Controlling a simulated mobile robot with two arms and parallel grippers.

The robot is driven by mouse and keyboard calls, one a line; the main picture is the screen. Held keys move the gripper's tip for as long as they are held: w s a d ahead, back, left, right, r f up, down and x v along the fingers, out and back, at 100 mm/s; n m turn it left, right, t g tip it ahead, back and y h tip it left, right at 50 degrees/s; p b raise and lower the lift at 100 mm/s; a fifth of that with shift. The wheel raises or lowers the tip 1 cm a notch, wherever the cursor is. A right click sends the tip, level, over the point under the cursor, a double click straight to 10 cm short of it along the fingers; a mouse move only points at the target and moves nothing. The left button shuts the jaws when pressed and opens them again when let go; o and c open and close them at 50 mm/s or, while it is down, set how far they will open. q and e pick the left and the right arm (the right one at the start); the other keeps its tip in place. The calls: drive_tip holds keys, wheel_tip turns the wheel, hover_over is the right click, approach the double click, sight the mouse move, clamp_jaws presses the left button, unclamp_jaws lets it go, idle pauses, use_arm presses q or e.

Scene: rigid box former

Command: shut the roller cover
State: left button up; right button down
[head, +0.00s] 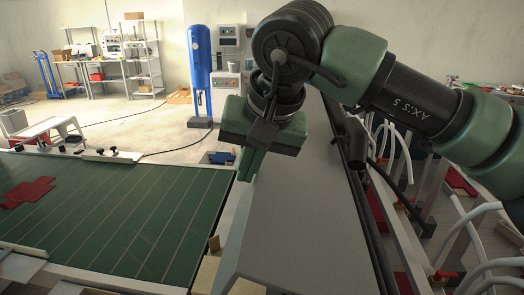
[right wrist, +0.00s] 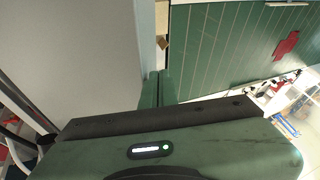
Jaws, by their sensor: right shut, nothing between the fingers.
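The long grey panel, which looks like the roller cover (head: 300,215), runs away from me beside the green belt. Its broad face is plain, and a pale strip runs along its left edge. I cannot tell from these views how far it stands open. My right gripper (head: 249,166) is shut and empty, fingers pointing down at the panel's left edge near its far end. In the right wrist view the shut fingers (right wrist: 158,89) overlap the edge of the grey panel (right wrist: 80,50); contact is unclear. My left gripper is not in view.
A green slatted belt (head: 125,215) with a red flat cardboard piece (head: 28,192) lies to the left. White curved tubes and frame parts (head: 465,235) crowd the right side. A blue tank (head: 200,60) and shelves (head: 140,60) stand far back. Open floor lies beyond the belt.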

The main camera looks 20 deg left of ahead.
sight(242, 204)
drive_tip(key=f, duration=0.1)
drive_tip(key=f+b, duration=0.1)
drive_tip(key=f, duration=0.1)
drive_tip(key=shift+a+f+b, duration=0.35)
drive_tip(key=shift+f, duration=0.05)
drive_tip(key=shift+s+a+f, duration=0.1)
drive_tip(key=shift+a+f, duration=0.15)
drive_tip(key=shift+f, duration=0.2)
use_arm(q)
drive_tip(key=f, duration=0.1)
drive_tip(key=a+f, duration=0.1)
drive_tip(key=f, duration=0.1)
drive_tip(key=shift+b, duration=0.4)
use_arm(e)
drive_tip(key=shift+f, duration=0.25)
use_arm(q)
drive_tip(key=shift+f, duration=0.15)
use_arm(e)
drive_tip(key=shift+f, duration=0.2)
